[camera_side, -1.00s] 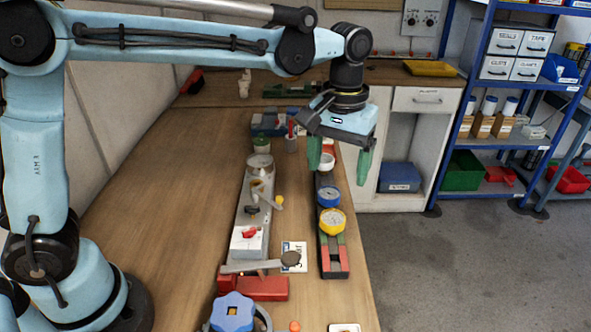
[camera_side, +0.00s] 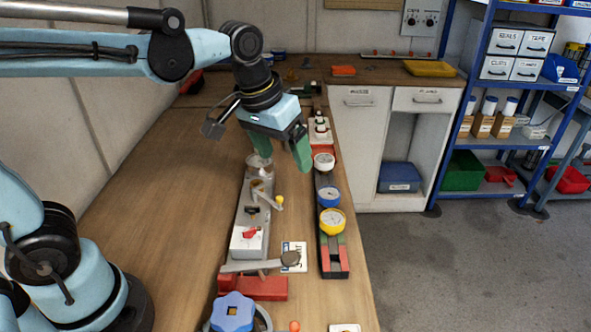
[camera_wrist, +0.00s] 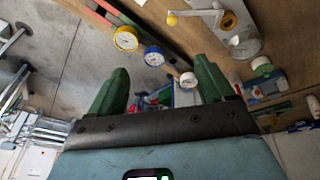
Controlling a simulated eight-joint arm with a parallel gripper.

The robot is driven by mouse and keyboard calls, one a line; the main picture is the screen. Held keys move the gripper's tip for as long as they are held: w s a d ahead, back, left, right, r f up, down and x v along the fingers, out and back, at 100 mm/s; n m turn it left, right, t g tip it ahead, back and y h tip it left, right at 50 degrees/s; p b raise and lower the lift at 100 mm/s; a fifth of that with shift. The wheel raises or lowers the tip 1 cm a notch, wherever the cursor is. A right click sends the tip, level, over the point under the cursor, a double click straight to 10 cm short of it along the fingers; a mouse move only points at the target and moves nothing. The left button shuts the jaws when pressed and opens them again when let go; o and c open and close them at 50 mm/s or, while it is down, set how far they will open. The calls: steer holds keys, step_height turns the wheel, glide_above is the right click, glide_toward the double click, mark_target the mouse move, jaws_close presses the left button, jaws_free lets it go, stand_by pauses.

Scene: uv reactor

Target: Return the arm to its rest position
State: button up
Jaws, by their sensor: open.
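My gripper (camera_side: 282,160) has green fingers spread apart with nothing held between them. In the side view it hangs above the far part of the bench, over the far end of the grey fixture (camera_side: 236,262). It also shows in the wrist view (camera_wrist: 160,92), fingers apart. A dark rack (camera_side: 334,262) beside the fixture holds a white gauge (camera_side: 324,161), a blue gauge (camera_side: 329,197) and a yellow gauge (camera_side: 331,222). The same white (camera_wrist: 188,79), blue (camera_wrist: 154,56) and yellow (camera_wrist: 126,39) gauges show in the wrist view.
A blue star knob (camera_side: 232,312) and a red block (camera_side: 265,288) are at the near end. A metal lever (camera_side: 252,267) lies across the fixture. Blue shelves (camera_side: 497,142) stand at the right. The wooden bench (camera_side: 165,200) is clear left of the fixture.

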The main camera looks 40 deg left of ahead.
steer(key=s+a+f+m+t, duration=0.1)
steer(key=s+a+f+t, duration=0.2)
steer(key=s+a+f, duration=0.1)
steer(key=shift+s+a+m+t+y, duration=0.3)
steer(key=shift+s+a, duration=0.55)
steer(key=shift+s, duration=0.35)
